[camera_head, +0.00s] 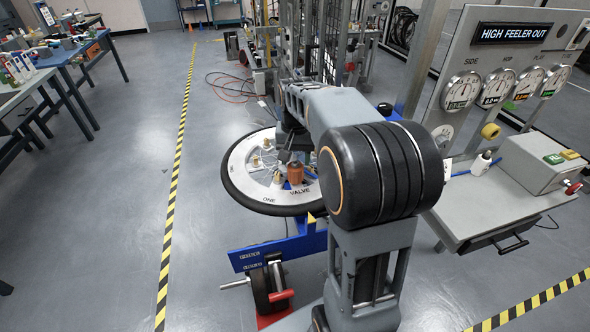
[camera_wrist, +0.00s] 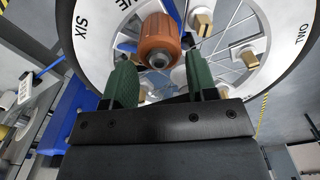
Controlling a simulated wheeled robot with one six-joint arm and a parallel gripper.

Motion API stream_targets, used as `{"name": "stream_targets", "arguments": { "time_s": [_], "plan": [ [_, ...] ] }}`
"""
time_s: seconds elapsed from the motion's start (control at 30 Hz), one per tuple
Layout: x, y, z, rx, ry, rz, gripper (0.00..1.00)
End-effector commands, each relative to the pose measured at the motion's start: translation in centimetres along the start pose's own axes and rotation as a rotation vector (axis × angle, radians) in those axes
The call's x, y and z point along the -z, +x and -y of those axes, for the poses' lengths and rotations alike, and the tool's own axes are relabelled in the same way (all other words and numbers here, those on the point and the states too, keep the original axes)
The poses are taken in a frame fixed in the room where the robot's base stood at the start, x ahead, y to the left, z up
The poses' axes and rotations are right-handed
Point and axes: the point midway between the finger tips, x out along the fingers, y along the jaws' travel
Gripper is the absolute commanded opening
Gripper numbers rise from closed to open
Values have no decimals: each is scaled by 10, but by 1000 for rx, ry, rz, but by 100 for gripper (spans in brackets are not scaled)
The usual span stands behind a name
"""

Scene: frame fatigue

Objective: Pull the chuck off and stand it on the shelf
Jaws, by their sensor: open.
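The chuck appears to be the orange-brown ribbed cylinder (camera_head: 296,173) on the wheel (camera_head: 240,186), near the lettering "VALVE". It also shows in the wrist view (camera_wrist: 160,42), with a dark round end facing the camera. My gripper (camera_wrist: 158,70) is open, its two green fingers apart, one to each side of the orange cylinder's near end. I cannot tell whether either finger touches it. In the head view my arm hides part of the wheel. A grey bench top (camera_head: 474,212) at the right may be the shelf; I cannot tell.
The wheel rests on a blue stand (camera_head: 275,254). Several brass-coloured blocks (camera_wrist: 200,24) stand around its spokes. A gauge panel (camera_head: 520,62), white bottle (camera_head: 481,164) and grey box (camera_head: 535,165) are at the right.

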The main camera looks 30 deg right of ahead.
Motion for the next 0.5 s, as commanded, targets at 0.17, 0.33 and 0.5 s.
{"name": "stream_targets", "arguments": {
  "time_s": [0.17,0.33,0.5],
  "plan": [
    [0,26,0,0,-1,1,52],
    [0,42,0,0,-1,1,52],
    [0,48,0,0,-1,-1,52]
  ]
}}
